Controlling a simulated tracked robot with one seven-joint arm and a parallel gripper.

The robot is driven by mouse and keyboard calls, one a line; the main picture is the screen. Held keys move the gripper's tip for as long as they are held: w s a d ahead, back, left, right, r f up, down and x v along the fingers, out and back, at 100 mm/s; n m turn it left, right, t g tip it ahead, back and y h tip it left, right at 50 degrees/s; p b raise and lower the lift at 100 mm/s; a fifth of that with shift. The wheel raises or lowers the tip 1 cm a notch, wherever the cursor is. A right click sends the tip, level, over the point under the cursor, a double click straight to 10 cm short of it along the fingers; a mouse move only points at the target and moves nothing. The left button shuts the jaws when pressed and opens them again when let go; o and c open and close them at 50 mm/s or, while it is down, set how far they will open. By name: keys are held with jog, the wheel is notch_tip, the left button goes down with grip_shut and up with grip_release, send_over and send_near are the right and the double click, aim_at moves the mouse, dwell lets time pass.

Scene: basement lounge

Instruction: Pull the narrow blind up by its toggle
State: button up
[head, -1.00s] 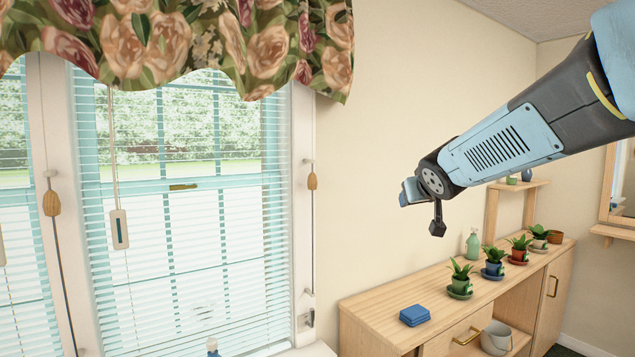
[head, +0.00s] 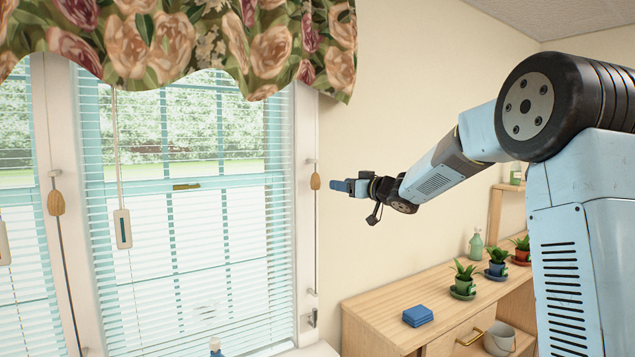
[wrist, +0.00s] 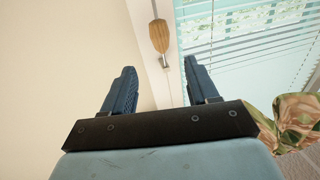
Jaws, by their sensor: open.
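A blind with pale slats (head: 190,240) covers the middle window, and another blind (head: 22,260) is cut off by the left edge. I cannot tell which is the narrow one. A wooden toggle (head: 315,181) sits on a cord at the right side of the middle window frame. A second wooden toggle (head: 55,203) hangs on the post between the windows. My gripper (head: 338,186) is open and empty, just right of the right toggle in the head view. In the wrist view, a wooden toggle (wrist: 160,36) shows beyond my gripper (wrist: 160,68), between its fingers in the picture and apart from them.
A floral valance (head: 190,40) hangs over the windows. A pale pull handle (head: 122,228) hangs on a cord before the middle blind. A wooden cabinet (head: 375,318) at the right holds blue coasters (head: 418,316) and potted plants (head: 464,279).

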aim_at(316, 180)
jog(key=x, duration=1.3)
jog(key=shift+w, duration=0.15)
grip_shut()
jog(key=shift+d, duration=0.1)
